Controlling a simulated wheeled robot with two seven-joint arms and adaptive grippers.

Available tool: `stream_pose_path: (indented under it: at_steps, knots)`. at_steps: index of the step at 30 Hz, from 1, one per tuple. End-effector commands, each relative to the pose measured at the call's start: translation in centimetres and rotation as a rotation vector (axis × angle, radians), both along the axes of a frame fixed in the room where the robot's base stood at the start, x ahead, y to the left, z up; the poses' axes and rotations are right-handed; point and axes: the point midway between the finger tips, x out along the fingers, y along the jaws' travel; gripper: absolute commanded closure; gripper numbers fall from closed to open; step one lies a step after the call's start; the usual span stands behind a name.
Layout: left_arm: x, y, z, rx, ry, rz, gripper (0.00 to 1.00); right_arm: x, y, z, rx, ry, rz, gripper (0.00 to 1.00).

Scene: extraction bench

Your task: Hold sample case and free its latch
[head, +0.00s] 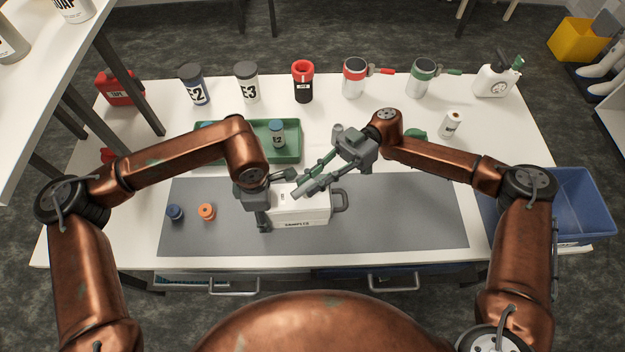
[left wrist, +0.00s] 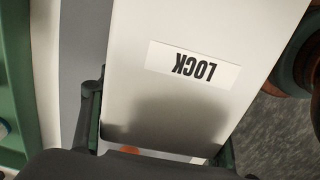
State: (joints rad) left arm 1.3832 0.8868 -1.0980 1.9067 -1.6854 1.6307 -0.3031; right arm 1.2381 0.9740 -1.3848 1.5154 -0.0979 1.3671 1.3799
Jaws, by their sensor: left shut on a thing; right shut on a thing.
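The white sample case (head: 312,212) stands on the grey mat, with a grey handle (head: 340,201) on its right side. Its front label is partly readable. My left gripper (head: 265,208) is shut on the case's left end. In the left wrist view the case (left wrist: 190,100) fills the space between the fingers and carries a "LOCK" label (left wrist: 193,65). My right gripper (head: 298,186) reaches down from the upper right and is shut at the top of the case, apparently on the latch. The latch itself is hidden by the fingers.
A green tray (head: 292,155) with a jar (head: 277,133) lies behind the case. Several bottles and cups line the back edge. A blue bin (head: 575,203) stands right. The mat's right half is clear.

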Motion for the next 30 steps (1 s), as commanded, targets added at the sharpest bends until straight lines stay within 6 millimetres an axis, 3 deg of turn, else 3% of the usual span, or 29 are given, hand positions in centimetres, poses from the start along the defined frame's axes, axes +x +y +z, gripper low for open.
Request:
stream_pose_path:
  at_steps: [16, 17, 18, 24, 30]
  knots:
    - [-0.21, 0.07, -0.25, 0.004, 0.006, -0.003, 0.80, 0.12, 0.00, 0.04, -0.001, 0.002, 0.028, 1.00]
    - [-0.22, 0.07, -0.25, 0.004, 0.006, -0.003, 0.80, 0.12, 0.00, 0.03, -0.001, 0.002, 0.028, 0.82]
    - [-0.21, 0.07, -0.25, 0.004, 0.006, -0.003, 0.80, 0.12, 0.00, 0.03, -0.001, 0.002, 0.028, 0.79]
    - [-0.21, 0.06, -0.26, 0.003, 0.007, -0.002, 0.80, 0.08, 0.01, -0.02, -0.001, 0.002, 0.028, 0.66]
    - [-0.21, 0.05, -0.27, 0.003, 0.007, -0.001, 0.80, 0.06, 0.00, -0.06, -0.001, 0.001, 0.030, 0.65]
